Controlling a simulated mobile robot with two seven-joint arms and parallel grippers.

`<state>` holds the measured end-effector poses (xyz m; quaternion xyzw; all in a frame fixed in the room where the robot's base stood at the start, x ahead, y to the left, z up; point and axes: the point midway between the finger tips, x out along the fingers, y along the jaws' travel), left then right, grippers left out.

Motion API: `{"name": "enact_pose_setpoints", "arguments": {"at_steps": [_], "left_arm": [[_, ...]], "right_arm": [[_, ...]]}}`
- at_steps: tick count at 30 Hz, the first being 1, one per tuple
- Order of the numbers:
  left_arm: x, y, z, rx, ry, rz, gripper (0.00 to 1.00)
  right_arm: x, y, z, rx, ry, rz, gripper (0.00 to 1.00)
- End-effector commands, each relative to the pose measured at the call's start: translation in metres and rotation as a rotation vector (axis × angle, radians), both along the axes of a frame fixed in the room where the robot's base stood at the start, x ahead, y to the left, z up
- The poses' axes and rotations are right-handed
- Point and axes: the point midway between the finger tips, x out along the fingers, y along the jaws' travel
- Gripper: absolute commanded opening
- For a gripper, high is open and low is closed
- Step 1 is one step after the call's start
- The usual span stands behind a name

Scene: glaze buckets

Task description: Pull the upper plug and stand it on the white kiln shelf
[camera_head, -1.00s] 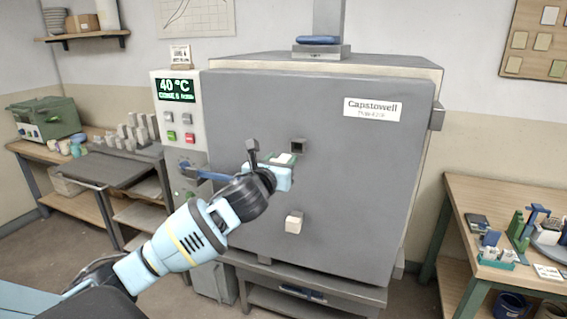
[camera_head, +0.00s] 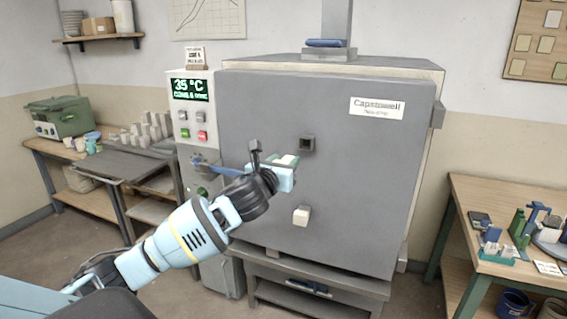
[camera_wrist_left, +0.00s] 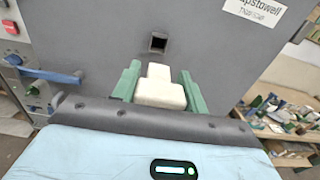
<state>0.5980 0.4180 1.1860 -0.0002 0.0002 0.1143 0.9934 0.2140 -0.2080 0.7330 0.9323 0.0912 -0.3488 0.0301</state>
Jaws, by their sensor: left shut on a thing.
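The upper plug is a white stepped block. My left gripper (camera_head: 284,166) is shut on it, and its narrow end points at the kiln door (camera_head: 350,180). The plug shows between the green fingers in the left wrist view (camera_wrist_left: 160,88). It is out of the upper hole (camera_head: 307,144), a dark square opening in the door. The hole also shows above the plug in the wrist view (camera_wrist_left: 158,43). The lower plug (camera_head: 301,216) still sits in the door. I cannot pick out a white kiln shelf for certain. My right gripper is not in view.
A control panel (camera_head: 192,110) reading 35 °C and a blue handle (camera_head: 220,169) are left of the door. A bench (camera_head: 110,165) with several pale posts stands at the left. A wooden table (camera_head: 490,195) with tools is at the right.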

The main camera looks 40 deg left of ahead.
Motion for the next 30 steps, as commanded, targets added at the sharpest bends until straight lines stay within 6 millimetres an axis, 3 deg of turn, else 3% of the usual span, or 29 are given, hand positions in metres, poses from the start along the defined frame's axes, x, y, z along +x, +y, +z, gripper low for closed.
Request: {"name": "enact_pose_setpoints", "arguments": {"at_steps": [30], "left_arm": [[-0.040, -0.009, 0.000, 0.001, -0.001, 0.001, 0.19]], "right_arm": [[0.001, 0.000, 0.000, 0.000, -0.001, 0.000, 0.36]]}}
